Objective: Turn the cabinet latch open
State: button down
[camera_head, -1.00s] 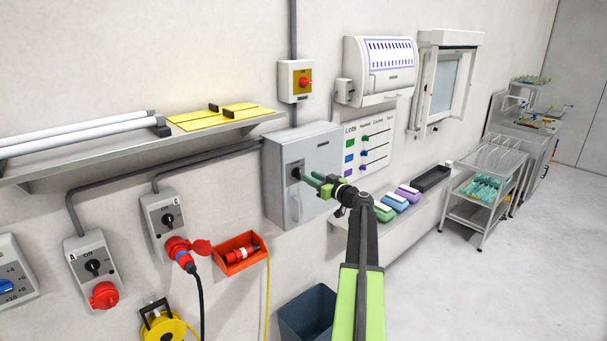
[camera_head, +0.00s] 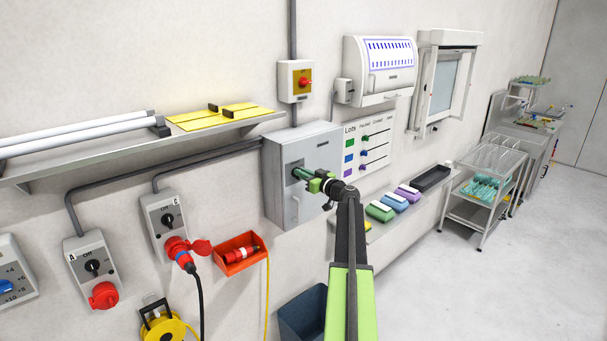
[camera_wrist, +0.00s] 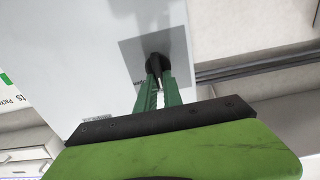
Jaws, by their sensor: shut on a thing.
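The grey cabinet (camera_head: 273,196) is fixed to the wall in the middle of the head view, its door closed. Its black latch (camera_wrist: 156,64) sits on a darker grey plate (camera_wrist: 130,52) in the wrist view; in the head view my fingers mostly cover it. My gripper (camera_head: 303,175) has green fingers that reach to the cabinet front at the latch. In the wrist view the fingertips (camera_wrist: 157,82) are close on either side of the latch's handle, shut on it. The latch's exact angle is hard to tell.
A red-knobbed switch (camera_head: 301,82) is above the cabinet. An orange bin (camera_head: 240,253) with a red plug hangs below left. A shelf with coloured boxes (camera_head: 380,211) is to the right. A dark blue bin (camera_head: 303,313) stands below.

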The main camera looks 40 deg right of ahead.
jog(key=shift+d+f+m+b, duration=0.2)
jog(key=shift+m, duration=2.75)
jog(key=shift+d+f+m+b, duration=0.2)
jog(key=shift+f+m+b, duration=0.05)
jog(key=shift+m, duration=2.75)
jog(key=shift+d+f+m+b, duration=0.2)
jog(key=shift+m, duration=2.75)
jog(key=c, duration=1.5)
grip_release()
jog(key=shift+s, duration=0.1)
jog(key=s, duration=1.1)
jog(key=s+a, duration=0.1)
jog(key=s, duration=0.5)
jog(key=shift+s+a, duration=0.1)
jog(key=shift+s, duration=0.05)
